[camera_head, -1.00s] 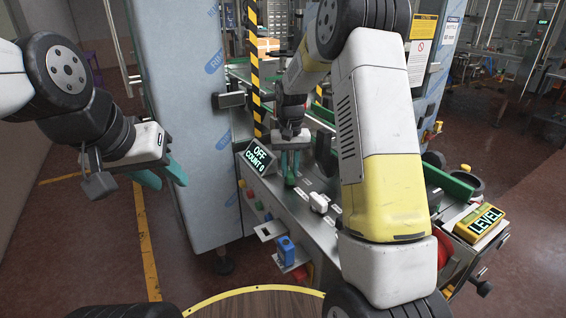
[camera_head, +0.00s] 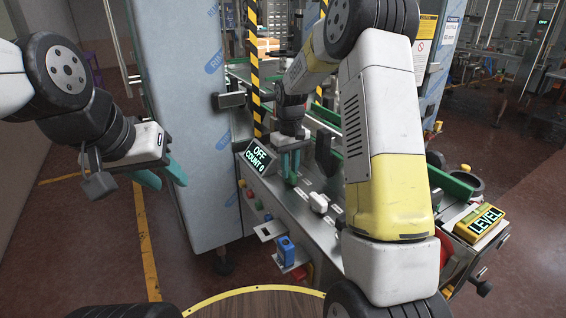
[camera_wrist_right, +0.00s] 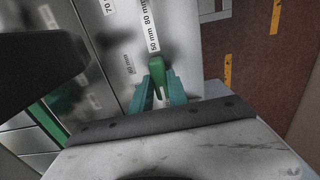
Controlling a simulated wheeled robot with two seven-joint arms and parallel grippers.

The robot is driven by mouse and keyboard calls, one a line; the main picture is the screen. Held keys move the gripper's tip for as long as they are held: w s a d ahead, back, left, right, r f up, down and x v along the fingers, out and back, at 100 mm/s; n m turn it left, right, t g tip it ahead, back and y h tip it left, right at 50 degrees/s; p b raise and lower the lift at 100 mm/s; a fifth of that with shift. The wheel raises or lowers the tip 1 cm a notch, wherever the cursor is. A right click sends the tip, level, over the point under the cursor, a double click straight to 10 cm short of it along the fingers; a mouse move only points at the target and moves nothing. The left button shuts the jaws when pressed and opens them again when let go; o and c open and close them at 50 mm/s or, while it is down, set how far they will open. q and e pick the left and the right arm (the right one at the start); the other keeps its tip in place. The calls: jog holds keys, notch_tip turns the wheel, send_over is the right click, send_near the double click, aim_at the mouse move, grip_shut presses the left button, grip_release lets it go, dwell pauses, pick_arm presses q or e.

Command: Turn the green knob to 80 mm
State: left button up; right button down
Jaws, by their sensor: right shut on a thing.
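The green knob (camera_wrist_right: 157,72) is in the right wrist view, between the two teal fingers of my right gripper (camera_wrist_right: 160,92), which is shut on it. The knob's narrow end points up the picture toward a white strip printed 50 mm (camera_wrist_right: 152,40) and 80 mm (camera_wrist_right: 148,12). A smaller 60 mm label (camera_wrist_right: 131,65) lies left of the knob. In the head view my right gripper (camera_head: 290,165) reaches down onto the machine's sloped panel, mostly covering the knob. My left gripper (camera_head: 160,176) is open and empty in the air at the left, away from the panel.
A display (camera_head: 257,155) reads OFF and COUNT 0, left of the right gripper. A white switch (camera_head: 319,202) sits on the panel close by. A yellow LEVEL box (camera_head: 480,219) stands at the right. A tall cabinet stands behind left.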

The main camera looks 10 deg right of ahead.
aim_at(290, 172)
jog(key=shift+w, duration=0.1)
jog(key=c, duration=1.3)
grip_release()
notch_tip(290, 172, up, 8)
jog(key=shift+f, duration=0.15)
